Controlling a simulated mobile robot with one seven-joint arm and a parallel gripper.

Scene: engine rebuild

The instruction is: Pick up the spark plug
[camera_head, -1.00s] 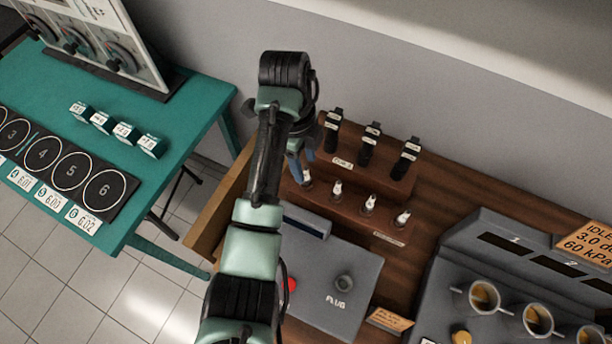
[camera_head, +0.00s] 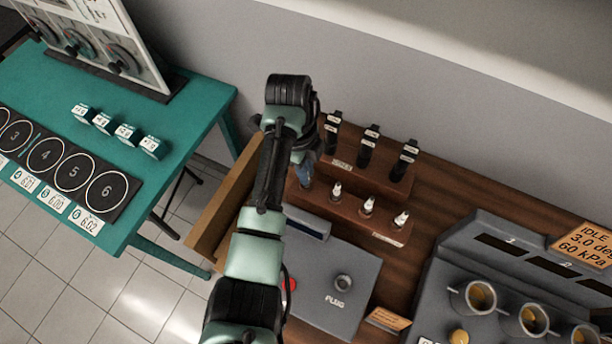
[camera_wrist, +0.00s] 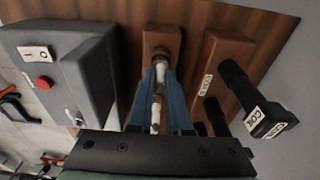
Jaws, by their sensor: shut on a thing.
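Several spark plugs with white tops stand in a row in a low brown rack (camera_head: 385,233), including a middle plug (camera_head: 367,206) and a right-hand plug (camera_head: 401,219). My gripper (camera_head: 305,178) is at the left end of this row in the head view, where my arm and fingers partly cover the leftmost plug. In the wrist view, the blue fingers of my gripper (camera_wrist: 161,78) are shut on a spark plug (camera_wrist: 160,66) at the rack. Another white-topped plug (camera_wrist: 155,118) shows farther back between the fingers. I cannot tell whether the held plug is clear of its hole.
Black coils (camera_head: 367,148) stand in a raised brown holder just behind the plugs. A grey tester marked PLUG (camera_head: 350,275) with a red button is in front. A grey console with several cups (camera_head: 480,297) is at the right. A teal table (camera_head: 190,115) is at the left.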

